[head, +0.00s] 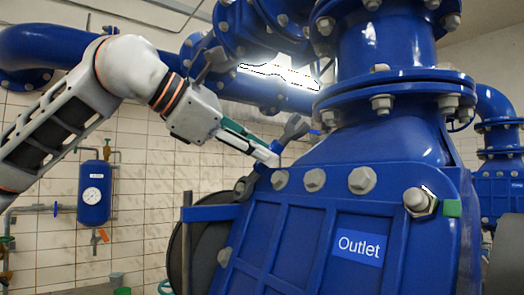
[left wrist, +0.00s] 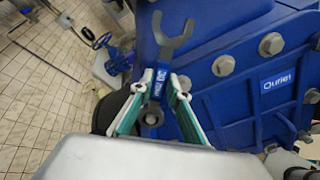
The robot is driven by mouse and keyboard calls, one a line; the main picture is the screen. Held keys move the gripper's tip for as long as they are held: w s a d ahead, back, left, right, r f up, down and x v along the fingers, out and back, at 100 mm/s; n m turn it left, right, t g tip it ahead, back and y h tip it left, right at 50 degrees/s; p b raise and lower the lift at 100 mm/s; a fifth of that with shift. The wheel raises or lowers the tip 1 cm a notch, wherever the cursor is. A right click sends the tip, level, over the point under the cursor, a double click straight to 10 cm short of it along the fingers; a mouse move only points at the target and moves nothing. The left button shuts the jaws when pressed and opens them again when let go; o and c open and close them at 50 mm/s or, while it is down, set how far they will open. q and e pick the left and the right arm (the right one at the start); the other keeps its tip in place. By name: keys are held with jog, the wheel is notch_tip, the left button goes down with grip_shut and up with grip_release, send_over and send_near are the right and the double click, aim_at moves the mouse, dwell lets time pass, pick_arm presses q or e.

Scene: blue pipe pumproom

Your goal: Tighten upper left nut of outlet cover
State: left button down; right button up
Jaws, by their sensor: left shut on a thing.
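The blue outlet cover (head: 310,225) fills the lower middle of the head view and has grey hex nuts along its top edge. The leftmost nut (head: 279,180) of that row sits just below my left fingertips. My left gripper (head: 270,158) is shut on a wrench (head: 293,130), a grey tool with a blue labelled grip. In the left wrist view the wrench's open-ended jaw (left wrist: 173,35) points up and is empty. Its lower end (left wrist: 152,118) shows between the gripper fingers (left wrist: 158,88); I cannot tell whether it rests on a nut. My right gripper is out of view.
Large blue flanged pipes (head: 385,45) rise above the cover. An Outlet label (head: 358,246) is on its front. A blue gauge tank (head: 94,192) hangs on the tiled wall at left.

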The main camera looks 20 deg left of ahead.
aim_at(282, 171)
pick_arm(q)
jog(key=shift+v, duration=1.75)
jog(key=shift+b+x, duration=0.95)
jog(key=shift+x, duration=0.15)
jog(key=shift+x, duration=1.1)
jog(key=shift+r, duration=0.15)
jog(key=shift+s+d+f+m+p, duration=0.25)
jog(key=shift+f+m, duration=0.15)
jog(key=shift+m, duration=0.2)
jog(key=shift+s+d+f+m+p, duration=0.1)
jog(key=shift+s+f+m+p, duration=0.15)
jog(key=shift+f+m, duration=0.25)
jog(key=shift+s+d+f+m+p, duration=0.2)
jog(key=shift+s+f+m, duration=0.1)
jog(key=shift+m, duration=0.4)
